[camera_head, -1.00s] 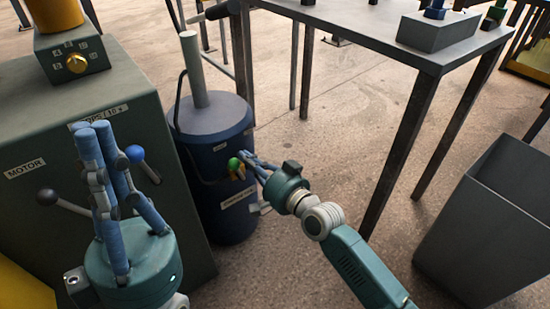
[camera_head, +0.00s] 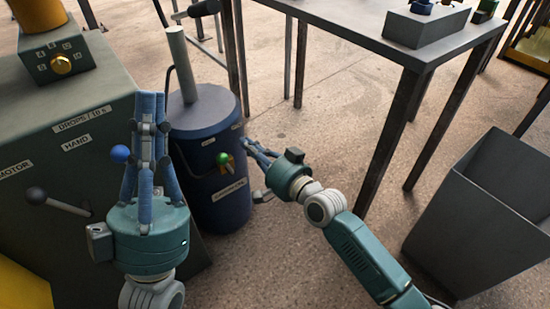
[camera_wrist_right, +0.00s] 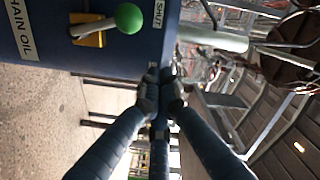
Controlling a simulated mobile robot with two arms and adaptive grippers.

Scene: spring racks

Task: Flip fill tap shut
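The fill tap is on the front of a blue drum (camera_head: 225,210). It has a green ball knob (camera_head: 223,158) on a short lever and a yellow body (camera_wrist_right: 88,30). In the right wrist view the green knob (camera_wrist_right: 129,18) lies beside the SHUT label (camera_wrist_right: 159,14), with the lever pointing towards that label. My right gripper (camera_head: 249,143) is right of the knob, apart from it; its fingertips (camera_wrist_right: 160,82) are together and empty. My left gripper (camera_head: 151,96) stands left of the drum, fingers bunched upright with nothing between them.
A grey-green cabinet (camera_head: 100,160) with a blue-knobbed lever (camera_head: 120,154) and a black-knobbed lever (camera_head: 36,196) stands at left, close to my left gripper. A dark table (camera_head: 340,22) is behind. A grey bin (camera_head: 480,215) stands at right. Open floor lies between drum and table.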

